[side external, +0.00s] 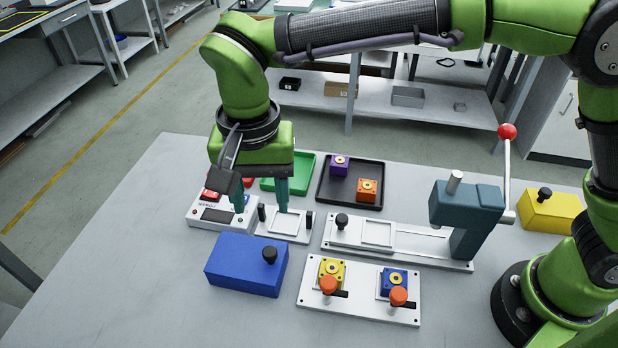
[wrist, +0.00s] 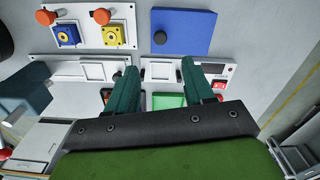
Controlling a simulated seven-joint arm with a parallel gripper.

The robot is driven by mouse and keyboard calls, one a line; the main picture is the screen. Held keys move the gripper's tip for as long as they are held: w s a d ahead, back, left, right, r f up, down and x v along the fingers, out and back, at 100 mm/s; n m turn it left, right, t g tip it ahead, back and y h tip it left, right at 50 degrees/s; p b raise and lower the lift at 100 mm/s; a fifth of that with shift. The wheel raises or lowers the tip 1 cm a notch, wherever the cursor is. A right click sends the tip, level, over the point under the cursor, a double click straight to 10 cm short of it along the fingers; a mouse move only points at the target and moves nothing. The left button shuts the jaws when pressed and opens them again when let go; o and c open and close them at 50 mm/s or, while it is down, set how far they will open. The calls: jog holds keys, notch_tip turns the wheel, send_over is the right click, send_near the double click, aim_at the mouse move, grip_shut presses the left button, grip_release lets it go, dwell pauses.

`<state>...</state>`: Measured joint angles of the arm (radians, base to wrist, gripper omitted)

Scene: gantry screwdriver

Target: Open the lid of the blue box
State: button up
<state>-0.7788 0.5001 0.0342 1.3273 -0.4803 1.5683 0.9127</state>
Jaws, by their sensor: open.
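The blue box (side external: 245,267) sits on the grey table at the front left in the side view. Its flat lid is closed, with a black knob (side external: 269,255) on top near the right edge. The blue box also shows in the wrist view (wrist: 190,32), with its knob (wrist: 160,37) at the left edge. My gripper (side external: 261,211) is open, its two teal fingers pointing down above the small white fixture behind the box. In the wrist view the gripper (wrist: 168,92) shows its fingers apart with nothing between them. It is not touching the blue box.
A white plate (side external: 312,307) with yellow and blue blocks and orange-knobbed clamps stands right of the box. A white control box (side external: 199,217), green tray (side external: 305,172), black tray (side external: 342,201) and teal lever press (side external: 466,212) stand behind. The table's front left is clear.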

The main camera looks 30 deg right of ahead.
aim_at(269, 252)
notch_tip(269, 252, down, 12)
jog(key=shift+f, duration=0.25)
grip_shut()
dwell(0.3)
